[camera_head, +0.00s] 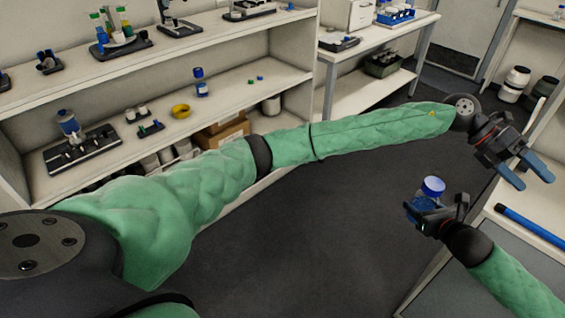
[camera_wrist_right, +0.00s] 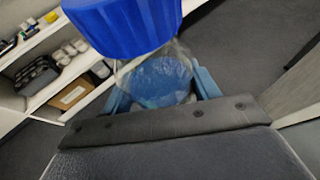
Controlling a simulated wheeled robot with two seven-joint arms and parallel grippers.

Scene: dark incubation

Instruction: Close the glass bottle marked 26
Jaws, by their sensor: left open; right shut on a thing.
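A clear glass bottle (camera_head: 424,204) with a blue cap (camera_head: 433,186) is held in my right gripper (camera_head: 419,213), above the floor. In the right wrist view, the ridged blue cap (camera_wrist_right: 125,22) is large at the top, and the glass bottle (camera_wrist_right: 160,80) looks blue between the fingers. The cap is at the bottle's mouth; I cannot tell how tightly it sits. No number is readable on the bottle. My left gripper (camera_head: 527,171) is open and empty, up and to the right of the bottle, with its blue fingers apart.
A white shelf unit (camera_head: 225,70) at the left holds another blue-capped bottle (camera_head: 201,83), a yellow ring (camera_head: 181,111) and dark racks. A white bench at the right bears a blue bar (camera_head: 531,226). Dark floor (camera_head: 330,210) lies open between them. My left arm spans the view.

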